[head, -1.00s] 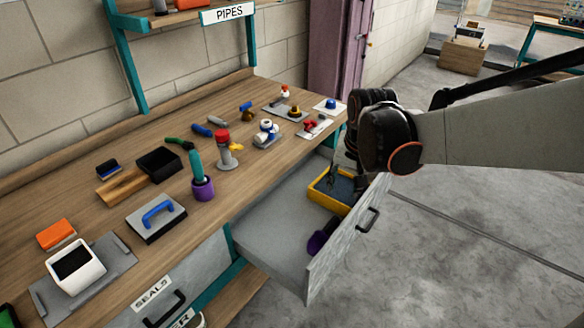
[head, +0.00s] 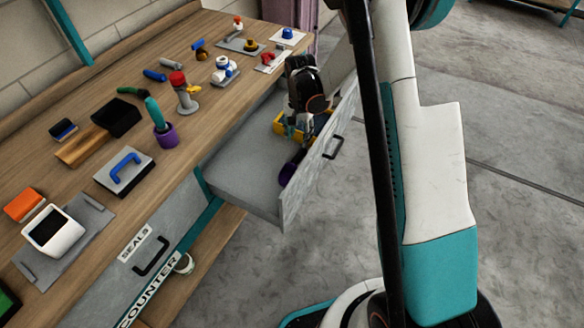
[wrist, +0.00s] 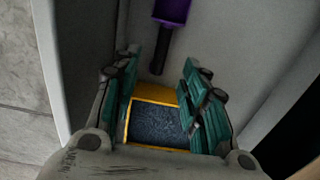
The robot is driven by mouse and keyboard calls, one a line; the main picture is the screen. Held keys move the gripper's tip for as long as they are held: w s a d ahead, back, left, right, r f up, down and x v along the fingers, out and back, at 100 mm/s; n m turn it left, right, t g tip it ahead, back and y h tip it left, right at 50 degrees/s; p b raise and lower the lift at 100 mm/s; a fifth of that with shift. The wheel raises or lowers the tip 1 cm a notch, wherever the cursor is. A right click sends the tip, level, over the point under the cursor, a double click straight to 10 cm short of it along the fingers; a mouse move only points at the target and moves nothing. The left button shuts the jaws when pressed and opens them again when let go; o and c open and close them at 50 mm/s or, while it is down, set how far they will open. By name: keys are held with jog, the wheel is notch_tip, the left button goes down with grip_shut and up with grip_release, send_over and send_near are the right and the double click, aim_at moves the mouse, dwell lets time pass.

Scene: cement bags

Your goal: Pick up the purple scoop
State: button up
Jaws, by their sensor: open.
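The purple scoop (head: 290,170) lies in the open drawer (head: 240,178), against its front panel. In the wrist view the scoop (wrist: 173,10) is at the top edge, with its dark handle pointing down toward my gripper; its far end is cut off. My gripper (head: 298,132) is over the drawer's far end, above a yellow tray (head: 280,124) of grey material. In the wrist view my gripper (wrist: 160,85) is open, with its teal fingers on either side of the yellow tray (wrist: 158,93). The scoop is beyond the fingertips, and nothing is held.
The wooden counter (head: 60,185) beside the drawer holds several tools, including a purple cup (head: 166,136) with a teal handle and a blue-handled float (head: 124,172). The drawer's front panel (head: 318,150) stands close beside my gripper. The drawer's near part is empty.

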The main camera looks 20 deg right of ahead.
aim_at(297, 157)
notch_tip(297, 157, down, 8)
jog(key=shift+r+b, duration=0.15)
jog(key=shift+b, duration=1.1)
jog(key=shift+w+a+f+b, duration=0.1)
jog(key=shift+f+b, duration=0.65)
jog(key=shift+f, duration=0.6)
jog(key=shift+a+f+b, duration=0.1)
jog(key=shift+f+b, duration=0.65)
jog(key=shift+f, duration=0.55)
jog(key=shift+r, duration=0.1)
grip_shut()
